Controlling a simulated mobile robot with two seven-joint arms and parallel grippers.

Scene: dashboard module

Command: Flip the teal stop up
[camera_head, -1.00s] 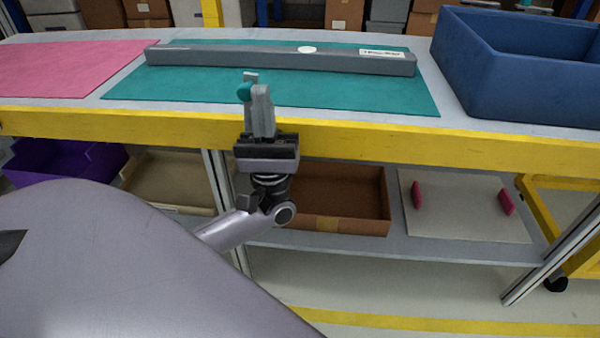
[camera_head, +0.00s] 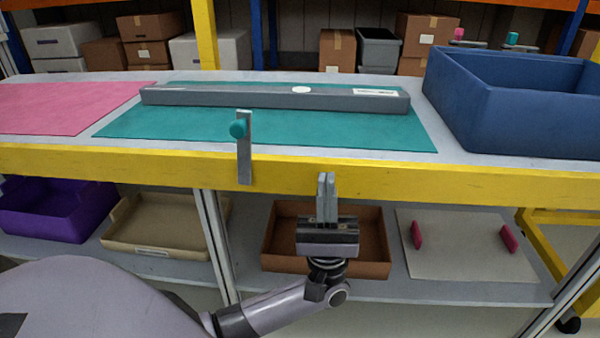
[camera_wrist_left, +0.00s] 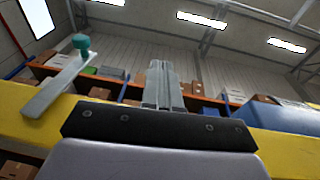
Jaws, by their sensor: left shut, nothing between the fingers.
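The teal stop is a flat grey bar (camera_head: 245,160) with a round teal knob (camera_head: 238,129) near its top. It stands upright at the yellow front edge of the table, its upper end rising above the tabletop. In the left wrist view the stop's bar (camera_wrist_left: 56,86) and teal knob (camera_wrist_left: 81,42) are to the left of my fingers. My left gripper (camera_head: 326,178) is shut and empty, in front of the yellow edge, to the right of the stop and apart from it. Its closed fingers point up, also in the left wrist view (camera_wrist_left: 163,75). My right gripper is not in view.
A long grey bar-shaped module (camera_head: 230,98) lies on a teal mat (camera_head: 330,136). A pink mat (camera_head: 60,108) is at left, a blue bin (camera_head: 530,120) at right. Below, a shelf holds a purple bin (camera_head: 55,212), a tan tray (camera_head: 160,228) and a brown box (camera_head: 375,245).

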